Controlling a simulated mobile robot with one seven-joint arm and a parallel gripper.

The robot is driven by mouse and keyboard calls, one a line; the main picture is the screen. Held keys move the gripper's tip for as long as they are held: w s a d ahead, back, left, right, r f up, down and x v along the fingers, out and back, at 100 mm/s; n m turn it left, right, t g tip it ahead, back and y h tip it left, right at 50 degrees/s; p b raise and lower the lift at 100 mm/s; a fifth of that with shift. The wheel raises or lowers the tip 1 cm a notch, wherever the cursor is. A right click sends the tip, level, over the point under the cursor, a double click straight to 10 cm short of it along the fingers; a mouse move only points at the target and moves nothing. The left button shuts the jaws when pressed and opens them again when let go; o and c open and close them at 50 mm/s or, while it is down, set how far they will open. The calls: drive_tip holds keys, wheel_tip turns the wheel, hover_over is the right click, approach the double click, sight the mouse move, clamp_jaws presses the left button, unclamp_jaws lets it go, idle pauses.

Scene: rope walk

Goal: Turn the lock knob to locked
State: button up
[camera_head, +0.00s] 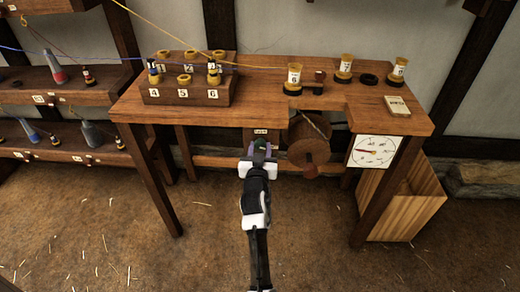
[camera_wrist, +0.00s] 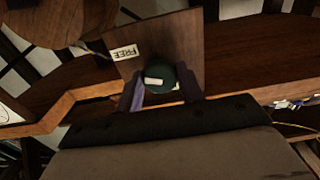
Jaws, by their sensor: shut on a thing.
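The lock knob (camera_wrist: 168,77) is a dark green round knob with a white bar on its face. It sits on a wooden panel (camera_wrist: 180,35) under the bench front. A white label reading FREE (camera_wrist: 125,52), upside down in the wrist view, is on the panel to its upper left. Another white patch beside the knob is mostly hidden. My gripper (camera_wrist: 160,95) is shut on the knob, one purple finger on each side. In the head view my gripper (camera_head: 260,150) reaches the panel below the bench edge and largely covers the knob.
The wooden bench (camera_head: 290,112) overhangs the panel. A round wooden wheel (camera_head: 309,152) hangs just right of my gripper. A white dial (camera_head: 375,151) with a red needle and a wooden crate (camera_head: 405,205) are further right.

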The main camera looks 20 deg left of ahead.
drive_tip(key=shift+n, duration=0.3)
drive_tip(key=n+p, duration=0.2)
drive_tip(key=n, duration=0.3)
drive_tip(key=shift+r, duration=0.2)
drive_tip(key=n+p, duration=0.3)
drive_tip(key=n, duration=0.2)
drive_tip(key=shift+w+d+r+n, duration=0.1)
drive_tip(key=shift+n, duration=0.2)
drive_tip(key=n+p, duration=0.3)
drive_tip(key=n, duration=0.2)
drive_tip(key=shift+n, duration=0.3)
drive_tip(key=n+p, duration=0.2)
drive_tip(key=n, duration=0.3)
drive_tip(key=o, duration=1)
drive_tip(key=shift+c, duration=0.2)
